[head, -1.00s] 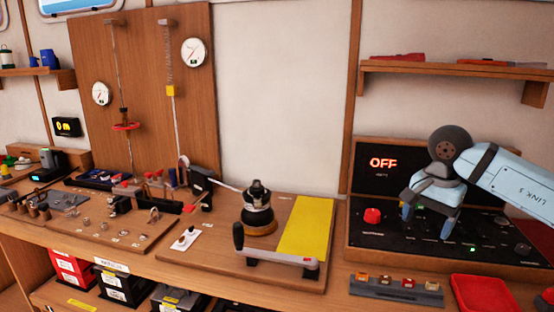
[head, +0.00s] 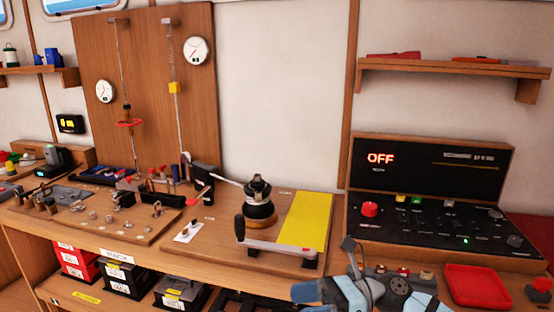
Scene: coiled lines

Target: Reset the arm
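My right arm (head: 385,293) shows at the bottom edge of the head view, right of centre, as folded light-blue and dark grey links. Its gripper end is partly cut off by the frame, and I cannot make out whether the fingers are open or shut. It is in front of the bench edge, below the winch board and clear of the control panel. My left gripper is not in view. The control panel (head: 430,178) stands at the right with a lit red OFF sign, a red knob (head: 370,209) and a small green light.
A winch (head: 258,205) with a crank handle (head: 280,248) sits on a wooden board beside a yellow pad (head: 305,220). A red tray (head: 478,284) and a red button box (head: 540,289) lie at the front right. Black and red bins stand below the bench.

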